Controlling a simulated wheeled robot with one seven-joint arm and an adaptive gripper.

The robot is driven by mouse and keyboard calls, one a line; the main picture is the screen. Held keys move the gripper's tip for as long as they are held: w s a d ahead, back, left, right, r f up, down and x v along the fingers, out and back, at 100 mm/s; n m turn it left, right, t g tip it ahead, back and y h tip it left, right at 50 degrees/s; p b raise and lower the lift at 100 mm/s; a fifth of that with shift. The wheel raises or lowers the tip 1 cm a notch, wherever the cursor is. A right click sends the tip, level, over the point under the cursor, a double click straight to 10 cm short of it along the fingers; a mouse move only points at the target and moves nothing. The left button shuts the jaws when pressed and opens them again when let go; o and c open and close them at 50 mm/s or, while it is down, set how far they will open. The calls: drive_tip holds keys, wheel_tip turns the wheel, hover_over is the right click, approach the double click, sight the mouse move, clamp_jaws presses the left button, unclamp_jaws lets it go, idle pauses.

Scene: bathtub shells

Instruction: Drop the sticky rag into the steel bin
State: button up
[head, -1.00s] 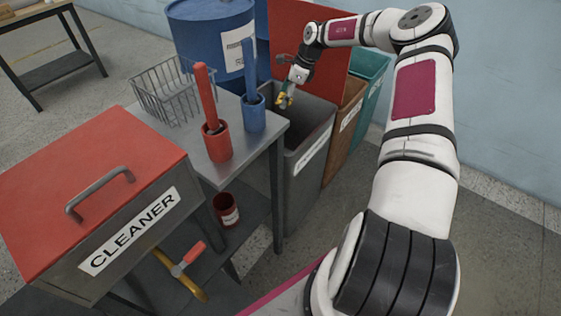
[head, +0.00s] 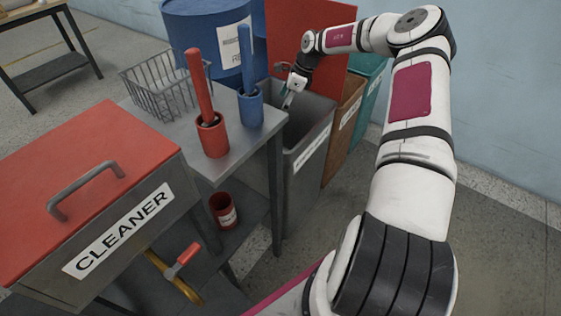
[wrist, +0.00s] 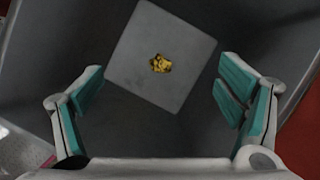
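The sticky rag (wrist: 160,64) is a small crumpled yellow piece. In the wrist view it lies on the light square floor inside the grey steel bin (wrist: 80,30). My gripper (wrist: 160,105) is open and empty, with its teal finger pads wide apart above the rag. In the head view my gripper (head: 287,101) points down at the mouth of the steel bin (head: 307,150), which has a white label on its front. The rag is hidden by the bin's walls in the head view.
A metal bench (head: 238,158) beside the bin bears a wire basket (head: 155,88), a red holder (head: 212,137) and a blue holder (head: 250,108). A red-lidded CLEANER box (head: 85,180) stands in front. Brown (head: 343,140) and teal bins (head: 374,88) stand behind right.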

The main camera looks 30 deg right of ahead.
drive_tip(key=v, duration=1.2)
drive_tip(key=shift+d, duration=0.1)
